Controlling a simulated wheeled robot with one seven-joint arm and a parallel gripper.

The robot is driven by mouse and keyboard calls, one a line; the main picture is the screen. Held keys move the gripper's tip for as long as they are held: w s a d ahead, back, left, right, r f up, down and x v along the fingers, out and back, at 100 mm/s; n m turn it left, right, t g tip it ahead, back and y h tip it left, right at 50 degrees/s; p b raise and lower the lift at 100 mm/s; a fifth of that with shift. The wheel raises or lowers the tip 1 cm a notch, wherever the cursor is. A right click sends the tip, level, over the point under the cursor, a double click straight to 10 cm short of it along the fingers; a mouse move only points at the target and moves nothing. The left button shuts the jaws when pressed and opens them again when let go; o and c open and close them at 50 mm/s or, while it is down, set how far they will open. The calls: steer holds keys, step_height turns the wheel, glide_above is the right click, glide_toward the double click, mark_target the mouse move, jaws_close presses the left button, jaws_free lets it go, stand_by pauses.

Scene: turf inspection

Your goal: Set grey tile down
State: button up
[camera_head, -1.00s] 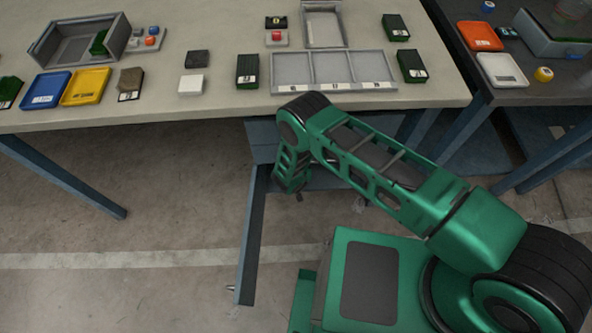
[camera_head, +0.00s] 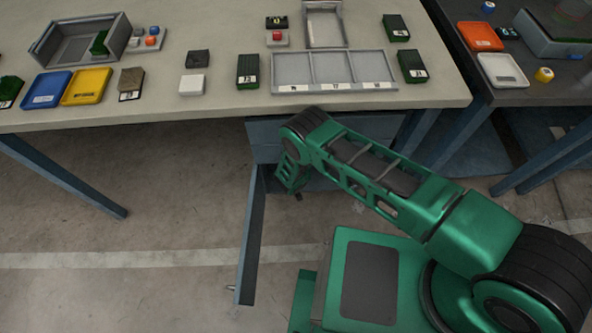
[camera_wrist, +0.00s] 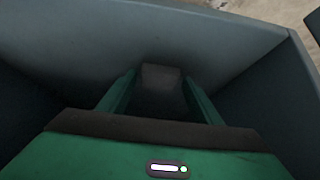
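In the wrist view, a grey tile (camera_wrist: 161,76) sits between the fingertips of my gripper (camera_wrist: 160,84). Both green fingers appear to meet its sides, so the gripper looks shut on it. Fingers and tile are down inside an open drawer (camera_wrist: 245,45) with blue-grey walls. It is too dark to tell whether the tile touches the drawer floor.
The pale table (camera_head: 220,105) carries a three-compartment tray (camera_head: 333,87), a blue tray (camera_head: 46,90), a yellow tray (camera_head: 86,86), an open grey box (camera_head: 50,42) and several small blocks. A darker table (camera_head: 525,95) stands at right. The drawer walls closely surround my gripper.

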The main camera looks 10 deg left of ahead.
steer(key=shift+d, duration=0.15)
steer(key=v, duration=1.2)
steer(key=shift+s+r, duration=0.1)
stand_by(0.5)
